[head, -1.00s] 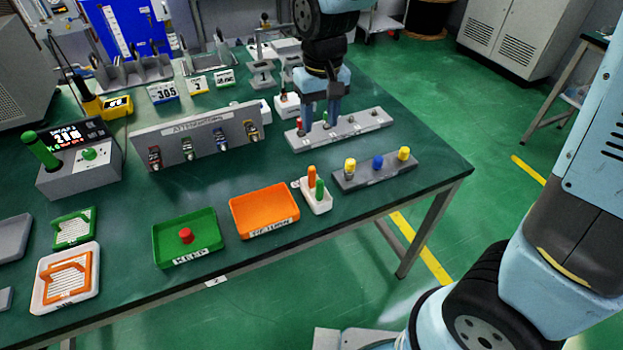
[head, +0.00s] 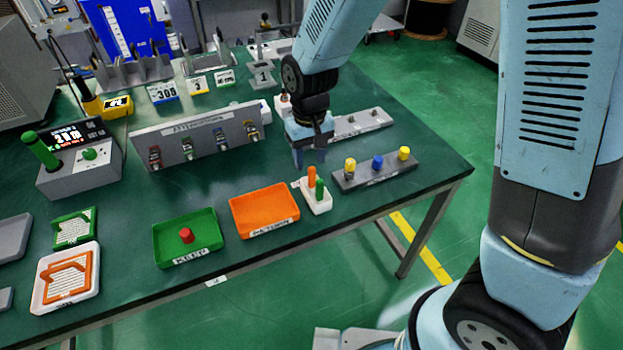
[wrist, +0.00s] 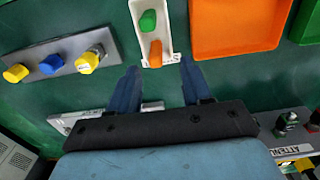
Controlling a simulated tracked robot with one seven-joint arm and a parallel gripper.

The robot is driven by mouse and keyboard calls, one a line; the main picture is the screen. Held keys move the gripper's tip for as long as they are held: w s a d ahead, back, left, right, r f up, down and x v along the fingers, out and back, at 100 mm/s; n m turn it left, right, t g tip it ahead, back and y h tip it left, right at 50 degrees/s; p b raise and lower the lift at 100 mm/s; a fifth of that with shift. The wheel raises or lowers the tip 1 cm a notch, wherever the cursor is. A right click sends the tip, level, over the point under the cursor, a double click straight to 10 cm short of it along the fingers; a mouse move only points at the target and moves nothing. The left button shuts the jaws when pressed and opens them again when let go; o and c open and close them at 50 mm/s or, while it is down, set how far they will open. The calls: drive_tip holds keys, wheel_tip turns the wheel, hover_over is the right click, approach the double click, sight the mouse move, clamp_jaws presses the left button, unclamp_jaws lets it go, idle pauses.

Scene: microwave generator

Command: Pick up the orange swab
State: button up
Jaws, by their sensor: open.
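The orange swab (head: 311,175) stands upright in a small white holder (head: 318,207), beside a green swab (head: 319,190). In the wrist view the orange swab (wrist: 155,53) is at top centre, just beyond the gap between my fingertips, with the green swab (wrist: 147,22) farther up in the same holder (wrist: 168,12). My gripper (head: 310,158) is open and empty, just behind and above the orange swab. In the wrist view my gripper (wrist: 158,78) has its two blue fingers spread wide. The fingers appear apart from the swab.
A grey strip (head: 345,182) with yellow and blue knobs stands right of the holder. An orange tray (head: 235,222) lies to its left, then a green tray (head: 160,255) with a red piece. A grey panel (head: 200,133) stands behind. Bare table lies between panel and trays.

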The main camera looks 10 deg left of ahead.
sight(312, 168)
drive_tip(key=shift+w+d+f, duration=0.1)
drive_tip(key=shift+f, duration=1.1)
drive_tip(key=shift+w+d+f, duration=0.1)
drive_tip(key=shift+f, duration=1.1)
clamp_jaws()
